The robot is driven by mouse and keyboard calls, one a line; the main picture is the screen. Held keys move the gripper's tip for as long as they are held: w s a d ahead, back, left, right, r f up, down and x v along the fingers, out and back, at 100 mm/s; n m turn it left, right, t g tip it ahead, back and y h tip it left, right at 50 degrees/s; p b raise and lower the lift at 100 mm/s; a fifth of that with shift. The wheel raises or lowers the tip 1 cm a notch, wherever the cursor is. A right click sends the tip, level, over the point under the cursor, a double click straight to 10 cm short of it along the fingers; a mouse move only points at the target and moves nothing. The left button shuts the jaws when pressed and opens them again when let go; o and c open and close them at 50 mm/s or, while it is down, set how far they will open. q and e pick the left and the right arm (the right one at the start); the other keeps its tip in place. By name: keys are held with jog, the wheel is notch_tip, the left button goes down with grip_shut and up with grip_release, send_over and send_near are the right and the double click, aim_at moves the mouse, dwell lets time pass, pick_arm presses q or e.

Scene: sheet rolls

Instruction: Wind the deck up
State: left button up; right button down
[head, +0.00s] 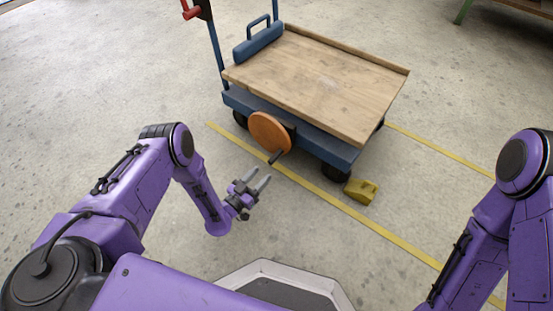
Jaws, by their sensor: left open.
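A cart with a wooden deck (320,80) on a blue frame (320,144) stands ahead of me. The deck lies just above the frame. An orange round wheel (268,132) with a dark crank handle (276,157) is on the cart's near side. The handle points toward me, low on the wheel. My left gripper (259,184) is open and empty, a little short of the handle and below it in the picture. It does not appear to touch it. My right arm shows at the right edge, but its gripper is out of view.
A yellow wedge-shaped block (361,190) lies on the floor by the cart's near right wheel (335,173). A yellow floor line (385,232) runs past the cart's near side. A blue box (258,43) and a red lever (191,12) are at the cart's left end. Floor between me and the cart is clear.

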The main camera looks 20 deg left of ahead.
pick_arm(q)
jog(key=b, duration=0.3)
send_near(282, 151)
jog(key=w+f, duration=0.1)
jog(key=w, duration=0.1)
jog(key=b+x, duration=0.1)
jog(key=x, duration=0.2)
jog(key=shift+w+d+r, duration=0.15)
jog(key=shift+w, duration=0.2)
jog(key=shift+w+d+r, duration=0.1)
jog(key=shift+w, duration=0.05)
grip_shut()
pick_arm(e)
jog(key=d+f, duration=0.1)
jog(key=d+f+n, duration=0.1)
jog(key=f+n, duration=0.1)
jog(key=shift+s+d+f+g, duration=0.35)
jog(key=shift+d+g, duration=0.05)
